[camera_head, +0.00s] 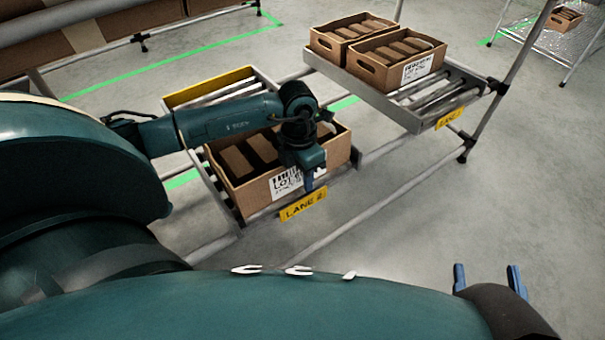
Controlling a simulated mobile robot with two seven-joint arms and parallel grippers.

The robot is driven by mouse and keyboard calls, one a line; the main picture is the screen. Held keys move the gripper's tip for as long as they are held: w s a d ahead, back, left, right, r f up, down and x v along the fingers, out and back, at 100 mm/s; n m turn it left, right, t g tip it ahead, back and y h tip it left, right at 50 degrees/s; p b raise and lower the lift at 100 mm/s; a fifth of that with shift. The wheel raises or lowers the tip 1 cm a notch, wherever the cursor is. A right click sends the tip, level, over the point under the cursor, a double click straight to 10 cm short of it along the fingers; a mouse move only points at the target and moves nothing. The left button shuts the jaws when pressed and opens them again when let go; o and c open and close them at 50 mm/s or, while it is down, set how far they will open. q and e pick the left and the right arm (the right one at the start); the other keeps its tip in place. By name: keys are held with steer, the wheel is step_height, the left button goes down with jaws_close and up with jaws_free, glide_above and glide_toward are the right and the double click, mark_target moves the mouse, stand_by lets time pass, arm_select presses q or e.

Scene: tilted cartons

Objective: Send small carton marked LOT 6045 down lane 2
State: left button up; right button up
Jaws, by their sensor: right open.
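An open brown carton (238,184) with dark contents sits on the lane with the yellow sign LANE 2 (303,205), close to its front end. Its white label (286,182) reads LOT and what looks like a 6; the rest is unreadable or covered by my gripper. My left gripper (314,182) is over the carton's front wall, beside the label. My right gripper (490,278) is open and empty at the lower right, away from the cartons.
Two more open cartons, one behind (338,40) and one in front (388,70), stand on the right lane (440,97); the front one has a LOT label. Its yellow lane sign (449,117) is too small to read surely. Rails and posts frame the lanes.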

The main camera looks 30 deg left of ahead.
arm_select(q)
step_height(320, 180, up, 5)
steer(key=p, duration=0.3)
steer(key=o, duration=0.6)
steer(key=shift+c, duration=0.2)
